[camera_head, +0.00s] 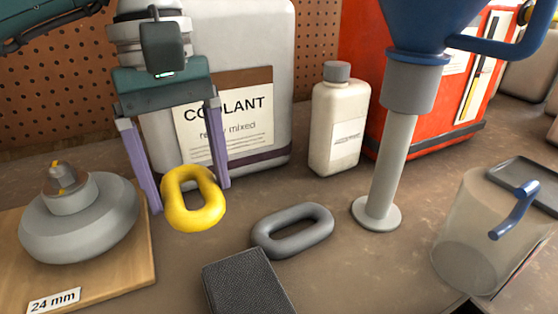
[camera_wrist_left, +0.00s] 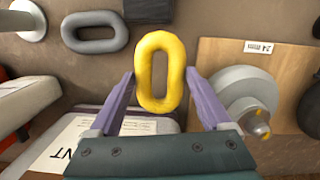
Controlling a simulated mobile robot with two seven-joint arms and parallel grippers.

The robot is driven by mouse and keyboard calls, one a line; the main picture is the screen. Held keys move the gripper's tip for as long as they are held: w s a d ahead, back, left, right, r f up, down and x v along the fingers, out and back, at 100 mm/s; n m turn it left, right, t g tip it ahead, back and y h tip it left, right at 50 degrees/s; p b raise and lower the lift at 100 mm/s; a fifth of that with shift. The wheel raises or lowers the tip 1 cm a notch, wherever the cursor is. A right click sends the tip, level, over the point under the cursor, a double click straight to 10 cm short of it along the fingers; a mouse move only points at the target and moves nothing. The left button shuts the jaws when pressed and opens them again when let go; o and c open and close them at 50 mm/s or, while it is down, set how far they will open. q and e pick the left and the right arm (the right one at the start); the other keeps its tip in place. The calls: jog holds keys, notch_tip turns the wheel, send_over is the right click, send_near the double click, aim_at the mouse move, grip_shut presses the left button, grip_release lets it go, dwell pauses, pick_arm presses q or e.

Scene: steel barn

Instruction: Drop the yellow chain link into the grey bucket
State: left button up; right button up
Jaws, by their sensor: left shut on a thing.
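My left gripper (camera_head: 190,198) is shut on the yellow chain link (camera_head: 194,222), an oval ring held between the two fingertips. In the left wrist view, the link (camera_wrist_left: 144,75) spans the gap between the fingers of the gripper (camera_wrist_left: 160,78). It hangs over the bench in front of the coolant jug; I cannot tell the exact height. No clear grey bucket shows; a translucent greyish container (camera_head: 480,235) with a blue handle stands at the right. My right gripper is not in view.
A grey link (camera_head: 262,230) lies on the bench beside a dark block (camera_head: 245,285). A wooden board (camera_head: 135,285) carries a grey round part (camera_head: 75,235). The coolant jug (camera_head: 270,60), a white bottle (camera_head: 325,110) and a blue funnel (camera_head: 425,25) on a grey stand (camera_head: 390,165) rise behind.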

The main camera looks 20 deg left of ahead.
aim_at(203, 236)
pick_arm(q)
jog(key=shift+f, duration=2.7)
jog(key=shift+f+b, duration=0.1)
jog(key=shift+b, duration=0.25)
jog(key=o, duration=1.1)
jog(key=shift+f, duration=0.15)
jog(key=shift+o, duration=1.3)
jog(key=shift+r, duration=0.2)
